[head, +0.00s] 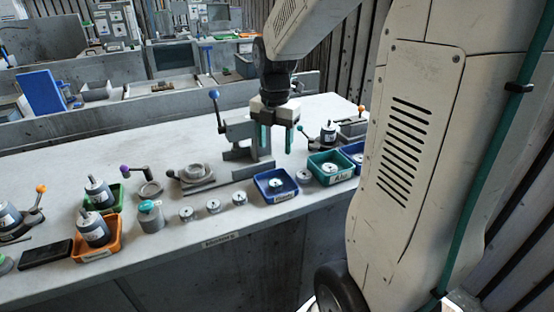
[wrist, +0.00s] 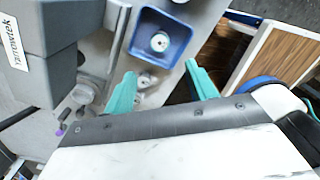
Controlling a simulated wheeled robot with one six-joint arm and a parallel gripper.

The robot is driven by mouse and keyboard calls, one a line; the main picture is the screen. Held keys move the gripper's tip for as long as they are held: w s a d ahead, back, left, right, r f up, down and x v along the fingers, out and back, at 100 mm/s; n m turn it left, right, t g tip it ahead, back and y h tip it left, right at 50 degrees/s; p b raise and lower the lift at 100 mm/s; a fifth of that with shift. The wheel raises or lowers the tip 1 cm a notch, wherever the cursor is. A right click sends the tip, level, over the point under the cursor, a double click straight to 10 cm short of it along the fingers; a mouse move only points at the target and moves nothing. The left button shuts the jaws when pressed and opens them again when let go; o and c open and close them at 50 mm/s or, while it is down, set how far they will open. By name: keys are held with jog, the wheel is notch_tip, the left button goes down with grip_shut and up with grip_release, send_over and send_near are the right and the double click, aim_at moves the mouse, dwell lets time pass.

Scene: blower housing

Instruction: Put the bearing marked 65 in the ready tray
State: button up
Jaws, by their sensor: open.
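My gripper (head: 277,142) is open and empty above the bench, over the back of the blue tray (head: 263,196). Its teal fingers also show in the wrist view (wrist: 160,70). Small round metal parts that look like bearings stand in a row near the front edge: a left one (head: 186,214), a middle one (head: 213,206) and a right one (head: 239,198). Another round part (head: 276,184) lies in the blue tray, and one (head: 330,169) is in the teal tray (head: 343,179). The number 65 and the tray labels are too small to read, so I cannot tell which is which.
A grey fixture (head: 240,140) with a blue-knobbed lever stands behind the blue tray. A grey clamp block (head: 193,176) is left of it. Motors sit in an orange tray (head: 100,252) and a green tray (head: 117,203) at left. The back of the bench is largely clear.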

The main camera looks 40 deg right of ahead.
jog(key=s+a+r+m, duration=0.2)
jog(key=s+a+m, duration=0.5)
jog(key=s+m, duration=0.2)
jog(key=s+a+r+m+t, duration=0.1)
jog(key=s+a+r+m, duration=0.2)
jog(key=s+a+m, duration=0.4)
jog(key=shift+s+a+r+m, duration=0.25)
jog(key=shift+s+m, duration=1.4)
jog(key=shift+m, duration=1.55)
